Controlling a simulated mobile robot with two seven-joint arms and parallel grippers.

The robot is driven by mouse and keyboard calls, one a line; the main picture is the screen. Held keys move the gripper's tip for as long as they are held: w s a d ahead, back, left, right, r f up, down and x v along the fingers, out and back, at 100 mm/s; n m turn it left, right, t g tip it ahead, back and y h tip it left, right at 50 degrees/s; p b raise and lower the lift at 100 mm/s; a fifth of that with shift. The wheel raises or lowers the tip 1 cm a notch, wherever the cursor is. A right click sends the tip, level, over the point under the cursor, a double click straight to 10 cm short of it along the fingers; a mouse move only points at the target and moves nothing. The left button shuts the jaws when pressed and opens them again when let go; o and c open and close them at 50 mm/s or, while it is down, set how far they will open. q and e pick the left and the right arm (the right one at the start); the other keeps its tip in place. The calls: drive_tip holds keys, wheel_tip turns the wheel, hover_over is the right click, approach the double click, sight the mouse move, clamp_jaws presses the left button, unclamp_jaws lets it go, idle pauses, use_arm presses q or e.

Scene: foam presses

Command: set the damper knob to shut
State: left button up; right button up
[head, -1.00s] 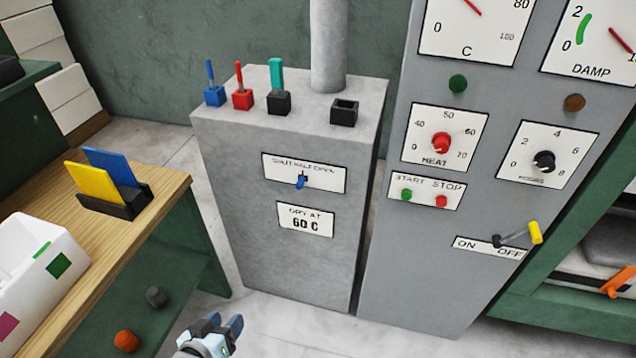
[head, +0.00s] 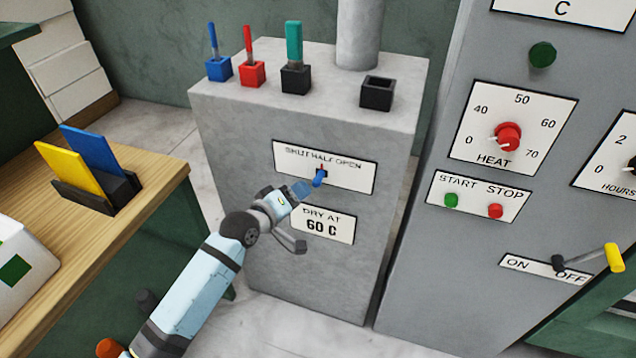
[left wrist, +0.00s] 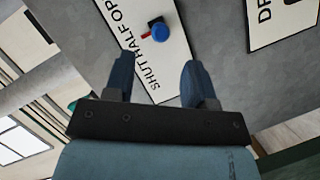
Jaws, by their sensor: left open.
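The damper knob (head: 320,178) is a small blue knob with a red pointer on a white plate (head: 355,178) marked SHUT HALF OPEN, on the front of the grey cabinet. The pointer stands up toward HALF. The knob also shows in the left wrist view (left wrist: 160,32), ahead of the fingertips, with its red pointer toward the lettering. My left gripper (head: 304,189) is open, just left of and below the knob in the head view. In the left wrist view its blue fingers (left wrist: 159,72) are spread with nothing between them. My right gripper is out of view.
A DRY AT 60 C plate (head: 322,225) sits below the knob. Small blocks with coloured handles and an empty black socket (head: 377,93) stand on the cabinet top. A control panel with a red heat knob (head: 507,137) and a yellow-ended lever (head: 613,257) stands to the right.

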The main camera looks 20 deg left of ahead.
sight(314, 184)
use_arm(q)
drive_tip(key=x, duration=0.8)
drive_tip(key=shift+w+f+b, duration=0.1)
drive_tip(key=shift+b, duration=0.2)
drive_tip(key=shift+c, duration=0.3)
